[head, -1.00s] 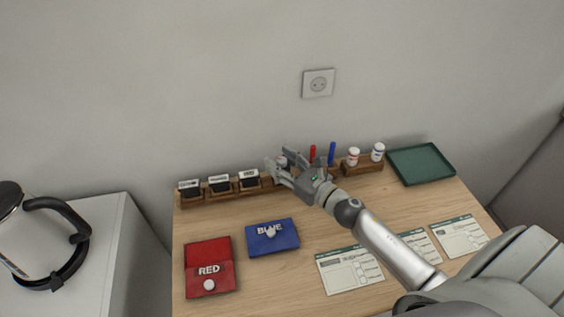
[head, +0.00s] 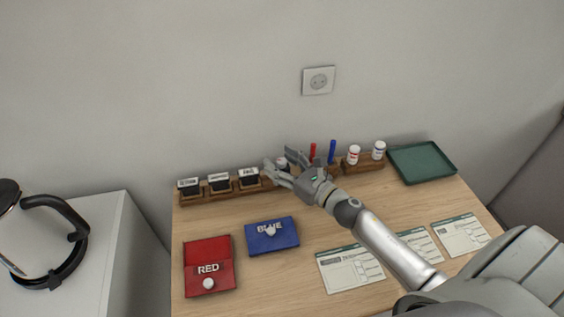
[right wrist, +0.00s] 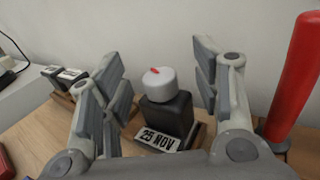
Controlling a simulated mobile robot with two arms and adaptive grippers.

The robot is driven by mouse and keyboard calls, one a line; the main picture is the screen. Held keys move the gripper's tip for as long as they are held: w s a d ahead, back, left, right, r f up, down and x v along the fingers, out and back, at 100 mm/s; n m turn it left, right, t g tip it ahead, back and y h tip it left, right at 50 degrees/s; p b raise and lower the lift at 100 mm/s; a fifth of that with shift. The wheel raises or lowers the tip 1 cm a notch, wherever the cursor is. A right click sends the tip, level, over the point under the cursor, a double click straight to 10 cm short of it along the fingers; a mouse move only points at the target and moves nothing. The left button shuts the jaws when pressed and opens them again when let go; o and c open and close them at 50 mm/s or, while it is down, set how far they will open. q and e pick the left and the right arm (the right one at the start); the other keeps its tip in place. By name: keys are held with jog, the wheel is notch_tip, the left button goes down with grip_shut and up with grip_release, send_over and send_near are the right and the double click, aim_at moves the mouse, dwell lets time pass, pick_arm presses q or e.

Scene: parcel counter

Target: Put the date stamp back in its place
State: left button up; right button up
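The date stamp (right wrist: 168,112) is a black block with a white round knob and a red mark on top. It stands upright at the wooden rack (right wrist: 200,136), with a white "25 NOV" label at its foot. My right gripper (right wrist: 157,62) is open, its fingers on either side of the stamp with visible gaps. In the head view the right gripper (head: 279,160) is at the back of the table, with the stamp's pale knob between its fingers. The stamp's lower part is hidden there. My left gripper is not in view.
A red pad (head: 209,252), a blue pad (head: 284,232), forms (head: 350,268) and a green tray (head: 421,162) occupy the table.

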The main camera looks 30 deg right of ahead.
jog(key=shift+s+d+f, duration=0.15)
jog(key=shift+s, duration=0.4)
jog(key=shift+b+v, duration=0.45)
jog(key=shift+v, duration=1.6)
jog(key=shift+o, duration=0.2)
jog(key=o, duration=0.5)
jog(key=shift+s, duration=0.1)
jog(key=v, duration=1.1)
jog(key=shift+s+d, duration=0.15)
jog(key=shift+s, duration=0.2)
